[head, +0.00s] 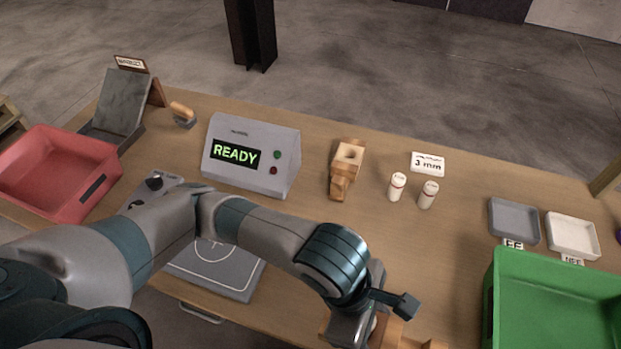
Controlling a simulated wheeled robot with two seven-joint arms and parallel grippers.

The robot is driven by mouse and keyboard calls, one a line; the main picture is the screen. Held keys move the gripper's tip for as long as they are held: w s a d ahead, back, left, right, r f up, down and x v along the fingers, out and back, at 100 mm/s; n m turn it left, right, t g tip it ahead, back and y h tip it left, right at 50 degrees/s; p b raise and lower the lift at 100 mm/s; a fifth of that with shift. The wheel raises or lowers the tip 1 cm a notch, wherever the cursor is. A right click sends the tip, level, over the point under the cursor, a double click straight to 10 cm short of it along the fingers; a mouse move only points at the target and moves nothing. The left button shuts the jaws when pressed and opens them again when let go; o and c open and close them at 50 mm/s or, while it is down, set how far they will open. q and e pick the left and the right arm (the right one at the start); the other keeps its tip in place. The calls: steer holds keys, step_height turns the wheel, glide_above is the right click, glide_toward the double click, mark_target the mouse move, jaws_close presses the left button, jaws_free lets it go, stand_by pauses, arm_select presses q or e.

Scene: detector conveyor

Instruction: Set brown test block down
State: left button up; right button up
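My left arm reaches in from the left across the front of the table, and its gripper (372,318) is at the bottom edge, right of centre. Brown wooden pieces (388,332) show beside and under this gripper, partly cut off by the frame. They may be the brown test block, but the fingertips are hidden, so I cannot tell whether the gripper holds them. A separate wooden piece with a round hole (348,156) stands on the table right of the detector. My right gripper is not in view.
A detector box (283,140) reads READY. Two white cylinders (397,187) stand near a "3 mm" card (428,164). A red bin (55,205) is left; a green bin (560,265), grey tray (514,203) and white tray (572,222) are right. A grey marked plate (215,283) lies under my arm.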

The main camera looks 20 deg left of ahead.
arm_select(q)
steer(key=w+a+f+m+g+y+b, duration=0.2)
steer(key=w+a+f+m+g+b, duration=0.15)
steer(key=w+a+m, duration=0.8)
steer(key=w+a+r+m+y+b, duration=0.1)
steer(key=w+a+r+m, duration=0.1)
steer(key=a, duration=0.4)
steer(key=w+a+r+m+y+b, duration=0.1)
steer(key=w+a+r+m, duration=0.2)
steer(key=a, duration=0.3)
steer(key=shift+w+a+r+m+g, duration=0.3)
steer(key=shift+w+m+g, duration=0.15)
steer(key=shift+w, duration=0.1)
steer(key=shift+a, duration=0.1)
